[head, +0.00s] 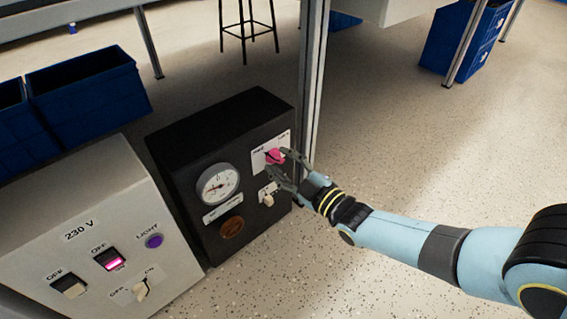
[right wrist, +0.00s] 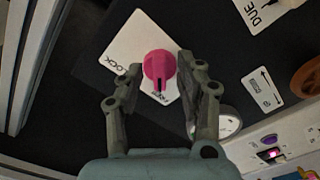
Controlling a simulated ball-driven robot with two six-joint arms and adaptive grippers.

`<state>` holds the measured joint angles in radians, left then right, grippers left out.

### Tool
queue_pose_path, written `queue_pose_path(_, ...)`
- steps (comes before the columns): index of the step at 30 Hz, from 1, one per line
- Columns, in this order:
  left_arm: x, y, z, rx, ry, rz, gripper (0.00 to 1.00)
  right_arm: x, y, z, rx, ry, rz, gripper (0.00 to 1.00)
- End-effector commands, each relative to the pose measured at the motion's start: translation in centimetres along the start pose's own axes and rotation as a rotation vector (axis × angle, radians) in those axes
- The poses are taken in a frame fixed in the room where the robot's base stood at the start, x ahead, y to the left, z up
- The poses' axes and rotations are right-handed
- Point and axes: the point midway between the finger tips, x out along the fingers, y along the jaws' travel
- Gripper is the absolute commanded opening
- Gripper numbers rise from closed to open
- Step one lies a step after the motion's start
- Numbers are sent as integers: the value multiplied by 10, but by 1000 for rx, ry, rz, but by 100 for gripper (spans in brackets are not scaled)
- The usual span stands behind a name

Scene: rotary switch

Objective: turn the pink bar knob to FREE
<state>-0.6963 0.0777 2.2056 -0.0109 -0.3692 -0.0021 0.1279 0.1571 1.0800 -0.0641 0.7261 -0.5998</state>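The pink bar knob (head: 274,156) sits on a white plate on the front of a black box (head: 215,130). In the right wrist view the knob (right wrist: 159,68) has a dark mark on its lower side, near a small label (right wrist: 157,96) that is too small to read surely. The word LOCK (right wrist: 106,58) is on the plate's left side. My right gripper (head: 278,160) is open, one finger on each side of the knob; in the right wrist view gaps show between the fingers (right wrist: 160,66) and the knob. My left gripper is out of view.
A gauge (head: 218,185), a small white switch (head: 268,194) and a brown round knob (head: 232,228) share the black box's front. A grey 230 V panel (head: 90,235) stands at left. A metal post (head: 312,80) rises close behind the box.

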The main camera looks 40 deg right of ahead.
Motion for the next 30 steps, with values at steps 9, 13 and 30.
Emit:
queue_pose_path(9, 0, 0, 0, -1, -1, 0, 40, -45, -1, 1, 0, -3, -3, 37)
queue_pose_path(13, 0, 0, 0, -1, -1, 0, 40, -75, -1, 1, 1, -3, -3, 37)
queue_pose_path(30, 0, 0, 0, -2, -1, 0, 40, -120, 0, 0, 0, 0, 0, 37)
